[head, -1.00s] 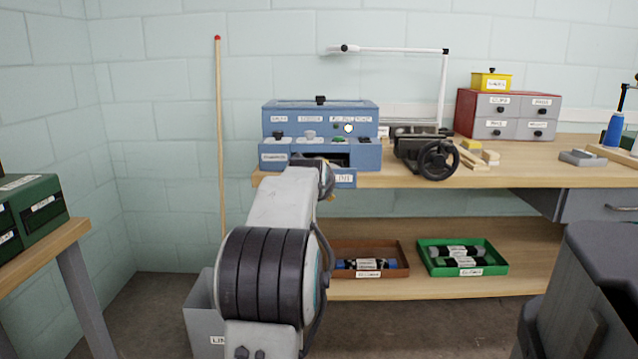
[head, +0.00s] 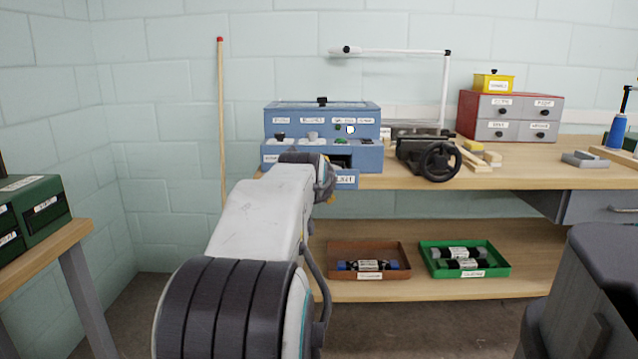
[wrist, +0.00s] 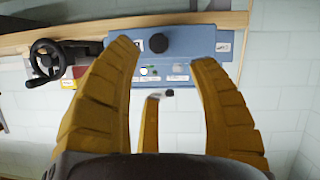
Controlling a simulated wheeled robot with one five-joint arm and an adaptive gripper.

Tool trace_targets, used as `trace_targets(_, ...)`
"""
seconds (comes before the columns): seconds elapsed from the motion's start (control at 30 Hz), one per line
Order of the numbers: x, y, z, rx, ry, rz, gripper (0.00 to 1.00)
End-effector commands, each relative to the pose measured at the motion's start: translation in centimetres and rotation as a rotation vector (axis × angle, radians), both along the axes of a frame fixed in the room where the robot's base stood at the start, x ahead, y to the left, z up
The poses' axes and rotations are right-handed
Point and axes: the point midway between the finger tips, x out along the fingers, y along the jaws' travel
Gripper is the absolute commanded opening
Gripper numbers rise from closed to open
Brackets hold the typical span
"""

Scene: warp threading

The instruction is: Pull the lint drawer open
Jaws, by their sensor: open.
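The blue machine (head: 320,118) stands on the bench at the wall. The lint drawer (head: 346,180) shows its labelled front low on the machine, partly covered by my arm. I cannot tell whether it stands out from the body. In the wrist view, which looks turned over, a blue front with a round black knob (wrist: 158,42) is ahead. My gripper (wrist: 165,55) is open, with yellow fingers on either side of the knob in the picture. I see no contact, and the remaining gap in depth is unclear. In the head view my arm hides most of the gripper.
A handwheel device (head: 430,157) stands right of the machine; the wheel is at left in the wrist view (wrist: 47,60). A brown tray (head: 368,275) and green tray (head: 465,272) lie on the lower shelf. A wooden pole (head: 221,110) leans at the wall.

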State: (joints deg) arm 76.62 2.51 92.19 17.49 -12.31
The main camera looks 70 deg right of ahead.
Motion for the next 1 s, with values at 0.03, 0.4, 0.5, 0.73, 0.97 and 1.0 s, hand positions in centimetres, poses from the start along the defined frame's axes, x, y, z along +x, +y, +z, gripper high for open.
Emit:
trace_targets(0.03,-0.1,0.5,0.3,-0.002,-0.001,0.0,0.54)
trace_targets(0.4,-0.5,2.1,0.8,0.001,0.0,0.001,0.54)
trace_targets(0.5,-0.5,2.1,0.8,0.001,0.0,0.001,0.54)
trace_targets(0.73,-0.5,2.0,0.8,0.001,0.0,0.001,0.54)
trace_targets(0.97,-0.5,2.0,0.8,0.001,0.0,0.001,0.54)
trace_targets(1.0,-0.5,2.0,0.8,0.001,0.0,0.001,0.54)
